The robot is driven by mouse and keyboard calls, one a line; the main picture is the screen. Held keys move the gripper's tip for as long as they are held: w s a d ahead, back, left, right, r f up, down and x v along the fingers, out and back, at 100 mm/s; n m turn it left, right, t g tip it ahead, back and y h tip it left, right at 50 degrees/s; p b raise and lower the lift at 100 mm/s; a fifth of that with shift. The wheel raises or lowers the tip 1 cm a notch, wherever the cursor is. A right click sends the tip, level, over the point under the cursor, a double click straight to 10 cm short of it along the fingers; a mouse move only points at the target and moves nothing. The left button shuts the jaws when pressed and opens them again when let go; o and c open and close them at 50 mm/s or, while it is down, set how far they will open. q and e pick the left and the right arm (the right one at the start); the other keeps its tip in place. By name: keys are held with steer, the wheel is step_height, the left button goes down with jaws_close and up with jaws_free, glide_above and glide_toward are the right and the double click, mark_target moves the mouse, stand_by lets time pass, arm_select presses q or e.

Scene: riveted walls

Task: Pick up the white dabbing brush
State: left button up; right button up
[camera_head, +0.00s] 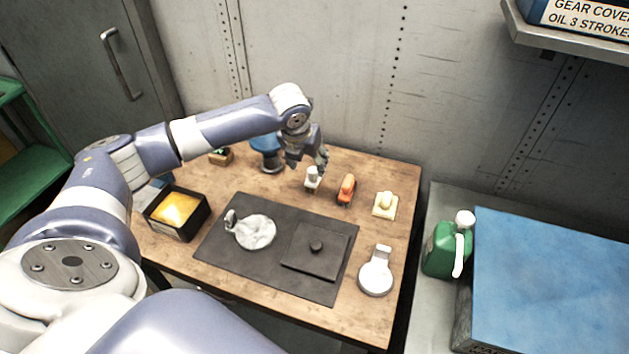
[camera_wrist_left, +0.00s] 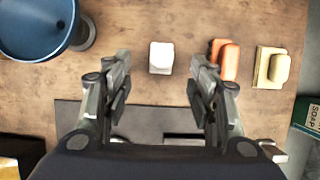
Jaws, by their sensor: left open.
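The white dabbing brush (camera_head: 312,181) stands on the wooden table, behind the dark mat. In the left wrist view the white brush (camera_wrist_left: 161,58) shows as a small white block, seen from above, centred between the fingers. My left gripper (camera_head: 308,164) is just above the brush and points down at it. In the left wrist view its two fingers (camera_wrist_left: 160,75) are apart with nothing held, one on each side of the brush in the picture. Whether they reach down around it I cannot tell. My right gripper is not in view.
An orange brush (camera_head: 347,189) stands close right of the white one, then a cream one (camera_head: 385,206). A blue round object (camera_head: 267,152) stands at left. The dark mat (camera_head: 217,252) bears a metal dish (camera_head: 256,232) and a dark block (camera_head: 315,262). A black box (camera_head: 160,226) stands left.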

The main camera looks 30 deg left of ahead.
mark_target(312, 172)
arm_select(q)
steer(key=shift+x, duration=0.9)
steer(key=p+x, duration=0.1)
steer(key=x, duration=0.3)
steer(key=shift+d+f+p, duration=0.15)
steer(key=shift+f+p, duration=0.2)
steer(key=shift+w+f, duration=0.25)
steer(key=shift+f, duration=0.25)
steer(key=c, duration=1.2)
